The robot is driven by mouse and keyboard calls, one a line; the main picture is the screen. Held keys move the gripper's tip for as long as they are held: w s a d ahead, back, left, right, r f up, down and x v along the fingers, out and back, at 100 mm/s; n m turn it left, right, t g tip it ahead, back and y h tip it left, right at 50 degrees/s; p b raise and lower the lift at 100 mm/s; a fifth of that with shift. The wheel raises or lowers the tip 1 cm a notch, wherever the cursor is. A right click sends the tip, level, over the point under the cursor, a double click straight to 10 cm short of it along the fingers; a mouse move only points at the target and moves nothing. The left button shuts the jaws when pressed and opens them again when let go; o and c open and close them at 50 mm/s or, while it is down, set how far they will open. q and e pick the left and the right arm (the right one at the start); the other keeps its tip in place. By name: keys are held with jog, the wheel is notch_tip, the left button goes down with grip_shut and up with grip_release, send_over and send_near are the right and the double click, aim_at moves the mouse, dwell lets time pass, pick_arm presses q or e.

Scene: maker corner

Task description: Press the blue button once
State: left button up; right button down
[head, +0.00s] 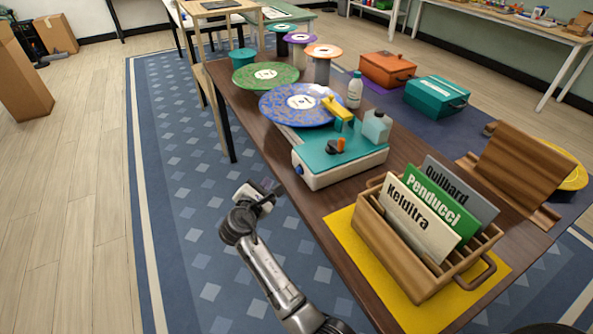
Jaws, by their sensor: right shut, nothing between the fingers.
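The blue button (298,169) is a small round knob on the near-left side of a white machine with a teal top (330,172), which stands on the long brown table. My right gripper (269,185) is shut and empty. In the picture it is just left of and slightly below the button, beside the table edge, with a visible gap between them. My left gripper is not in view.
Behind the button, the machine carries a blue speckled disc (292,110) and a yellow arm (337,109). A wooden crate of name cards (405,278) stands on a yellow mat (345,234) at the near end. Open rug (185,215) lies left of the table.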

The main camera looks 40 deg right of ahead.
aim_at(287, 184)
jog(key=shift+s+d+p, duration=0.3)
jog(key=shift+d, duration=0.65)
jog(key=shift+s+d+p, duration=0.3)
jog(key=shift+d+p, duration=0.05)
jog(key=shift+d, duration=0.65)
jog(key=shift+s+d+p, duration=0.3)
jog(key=shift+d, duration=0.65)
jog(key=shift+d, duration=0.1)
jog(key=shift+s+d+p, duration=0.2)
jog(key=shift+d+p, duration=0.15)
jog(key=shift+p, duration=0.3)
